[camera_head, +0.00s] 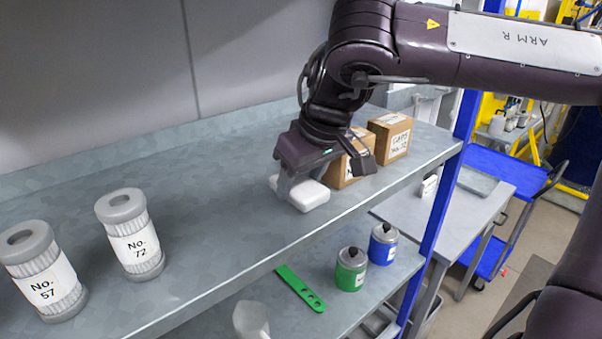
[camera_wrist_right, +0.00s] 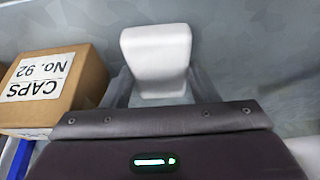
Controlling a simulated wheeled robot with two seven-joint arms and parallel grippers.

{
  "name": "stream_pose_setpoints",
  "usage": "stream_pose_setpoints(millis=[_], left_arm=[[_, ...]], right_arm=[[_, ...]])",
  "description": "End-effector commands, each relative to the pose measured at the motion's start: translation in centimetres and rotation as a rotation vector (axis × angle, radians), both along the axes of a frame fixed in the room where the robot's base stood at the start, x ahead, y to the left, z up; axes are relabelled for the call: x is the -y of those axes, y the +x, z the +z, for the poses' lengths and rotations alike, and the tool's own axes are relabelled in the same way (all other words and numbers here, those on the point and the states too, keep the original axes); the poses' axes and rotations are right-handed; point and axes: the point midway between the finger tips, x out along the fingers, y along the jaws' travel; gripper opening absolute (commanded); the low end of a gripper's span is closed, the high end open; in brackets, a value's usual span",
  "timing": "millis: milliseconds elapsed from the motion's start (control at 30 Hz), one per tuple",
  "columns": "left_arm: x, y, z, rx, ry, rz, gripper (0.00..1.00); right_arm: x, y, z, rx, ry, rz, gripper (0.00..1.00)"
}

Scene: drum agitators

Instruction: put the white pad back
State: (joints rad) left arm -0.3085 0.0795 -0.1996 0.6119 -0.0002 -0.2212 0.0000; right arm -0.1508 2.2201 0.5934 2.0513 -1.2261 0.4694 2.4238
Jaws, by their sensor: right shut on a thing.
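The white pad (camera_head: 309,196) is at the upper shelf (camera_head: 225,215), beside the cardboard boxes. My right gripper (camera_head: 289,190) comes down from above and is shut on the pad's near-left part. In the right wrist view the pad (camera_wrist_right: 156,58) sits between the two fingers of the right gripper (camera_wrist_right: 157,88), one finger on each side. The pad looks to be resting on or just above the shelf surface; I cannot tell which. My left gripper is not in view.
Two cardboard boxes (camera_head: 390,139) stand right behind the gripper; one box (camera_wrist_right: 52,88) is close to it in the wrist view. Containers No. 72 (camera_head: 131,235) and No. 57 (camera_head: 42,271) stand at the left. Green (camera_head: 350,270) and blue (camera_head: 383,245) cans stand on the lower shelf.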

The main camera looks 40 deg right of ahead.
Motion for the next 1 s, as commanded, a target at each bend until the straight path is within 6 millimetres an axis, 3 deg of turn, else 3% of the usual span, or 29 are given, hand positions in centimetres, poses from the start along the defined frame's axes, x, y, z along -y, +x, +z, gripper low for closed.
stream_pose_setpoints(millis=[100, 267, 300, 433, 767, 1000], left_arm=[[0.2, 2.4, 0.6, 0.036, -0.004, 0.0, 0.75], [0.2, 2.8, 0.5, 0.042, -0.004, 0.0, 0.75], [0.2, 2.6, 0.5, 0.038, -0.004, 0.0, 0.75], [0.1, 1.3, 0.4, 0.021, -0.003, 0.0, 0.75], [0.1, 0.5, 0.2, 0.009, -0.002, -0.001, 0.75], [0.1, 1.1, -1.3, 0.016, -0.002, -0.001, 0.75]], right_arm=[[-0.1, 0.0, -0.6, 0.001, 0.002, 0.002, 0.35], [0.0, 0.0, -0.7, 0.001, 0.0, 0.0, 0.35], [0.0, 0.0, -0.7, 0.001, 0.0, 0.0, 0.57], [0.0, 0.0, -0.7, 0.001, 0.0, 0.0, 0.74], [0.0, -0.1, -0.4, 0.003, 0.0, 0.0, 0.75], [0.1, -1.3, 2.6, 0.009, -0.001, -0.001, 0.75]])
